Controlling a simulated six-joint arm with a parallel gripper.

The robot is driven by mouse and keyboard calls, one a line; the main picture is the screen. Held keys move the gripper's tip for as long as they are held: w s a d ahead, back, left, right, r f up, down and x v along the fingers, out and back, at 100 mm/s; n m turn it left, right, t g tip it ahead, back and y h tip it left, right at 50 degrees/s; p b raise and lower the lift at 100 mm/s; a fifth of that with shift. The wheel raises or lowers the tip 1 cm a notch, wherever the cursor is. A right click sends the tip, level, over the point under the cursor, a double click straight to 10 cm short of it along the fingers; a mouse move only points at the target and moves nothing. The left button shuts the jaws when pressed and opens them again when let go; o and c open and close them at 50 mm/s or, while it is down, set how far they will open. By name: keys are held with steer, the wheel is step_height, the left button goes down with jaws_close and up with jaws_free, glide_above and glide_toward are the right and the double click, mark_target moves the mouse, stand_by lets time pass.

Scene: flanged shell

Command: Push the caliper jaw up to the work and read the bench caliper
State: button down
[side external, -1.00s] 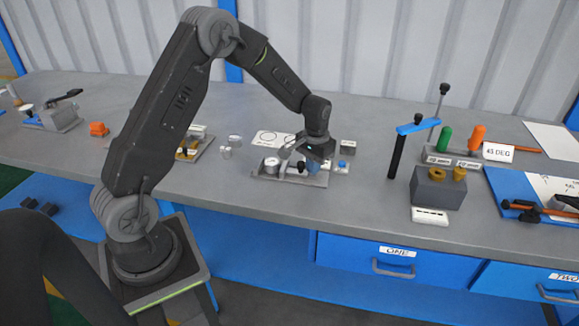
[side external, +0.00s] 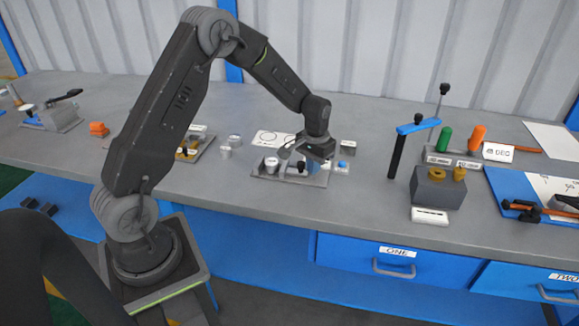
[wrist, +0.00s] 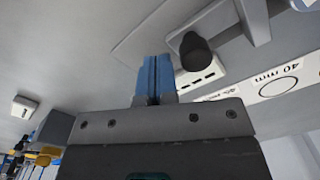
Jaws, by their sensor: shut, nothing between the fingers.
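The bench caliper (side external: 268,176) sits on the bench under my gripper, with a flat grey base and a pale round part (side external: 271,163) at its left end. Its black knob (side external: 301,166) stands beside my fingers; the knob (wrist: 196,55) is also large in the wrist view, just right of the fingertips. My gripper (wrist: 153,72) is shut and empty, its blue fingers together and pointing down at the caliper. I cannot tell whether the fingers touch the caliper. The contact between jaw and work and the reading are not legible.
A white sheet with a circle (side external: 272,138) lies behind the caliper; a "40 mm" label (wrist: 280,83) shows in the wrist view. A small dark block (side external: 348,146) and a blue-topped piece (side external: 343,164) stand close right. Open bench lies farther right, before the black post (side external: 397,155).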

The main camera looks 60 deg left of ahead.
mark_target(303, 162)
steer(key=shift+s+a, duration=1.05)
steer(key=shift+a, duration=0.05)
stand_by(1.2)
steer(key=shift+w+d, duration=0.1)
steer(key=shift+d, duration=0.05)
steer(key=shift+w+d, duration=0.1)
steer(key=shift+w, duration=0.05)
steer(key=shift+r, duration=0.1)
steer(key=shift+r, duration=3.4)
